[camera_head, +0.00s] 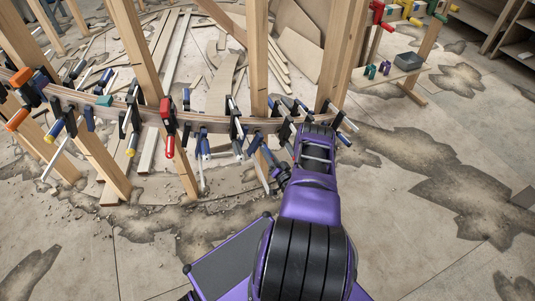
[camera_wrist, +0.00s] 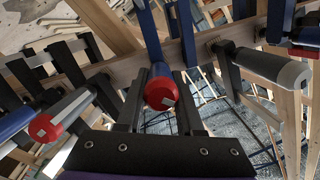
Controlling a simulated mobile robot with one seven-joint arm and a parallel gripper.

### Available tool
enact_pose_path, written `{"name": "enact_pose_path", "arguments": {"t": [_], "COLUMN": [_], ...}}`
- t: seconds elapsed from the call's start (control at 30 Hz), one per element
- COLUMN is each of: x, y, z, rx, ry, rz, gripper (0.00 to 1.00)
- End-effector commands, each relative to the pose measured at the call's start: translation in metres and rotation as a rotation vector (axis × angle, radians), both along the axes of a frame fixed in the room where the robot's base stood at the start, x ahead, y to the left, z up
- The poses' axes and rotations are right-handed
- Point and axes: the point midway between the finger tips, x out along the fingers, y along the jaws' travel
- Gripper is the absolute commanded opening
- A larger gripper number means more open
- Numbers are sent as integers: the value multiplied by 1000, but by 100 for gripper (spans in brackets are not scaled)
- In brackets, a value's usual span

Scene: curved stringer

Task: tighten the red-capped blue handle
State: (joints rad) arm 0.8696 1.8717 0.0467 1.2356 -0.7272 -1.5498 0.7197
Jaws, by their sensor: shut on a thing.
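The red-capped blue handle (camera_wrist: 160,90) is in the middle of the wrist view, its red end cap facing the camera and its blue shaft running up toward the wooden stringer. My gripper (camera_wrist: 160,84) has one black finger on each side of this handle and is shut on it. In the head view my gripper (camera_head: 279,174) is beside the lower side of the curved stringer (camera_head: 205,122), near the right-hand posts. I cannot make out the red cap in the head view. The clamp's far end is hidden in the wrist view.
Other clamps crowd both sides: a red-capped grey handle (camera_wrist: 62,112) at left and a grey-capped black handle (camera_wrist: 268,66) at right. Wooden posts (camera_head: 258,60) rise behind the stringer. A small shelf (camera_head: 388,74) stands back right. The stained floor at right is clear.

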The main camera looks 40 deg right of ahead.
Motion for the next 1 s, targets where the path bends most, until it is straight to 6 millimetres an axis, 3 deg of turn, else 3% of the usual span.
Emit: {"name": "enact_pose_path", "arguments": {"t": [0.5,1.0], "x": [1,2], "y": [-2,-2], "z": [0,0], "rx": [386,505], "ry": [-109,-142], "rz": [62,82], "gripper": [0,0]}}
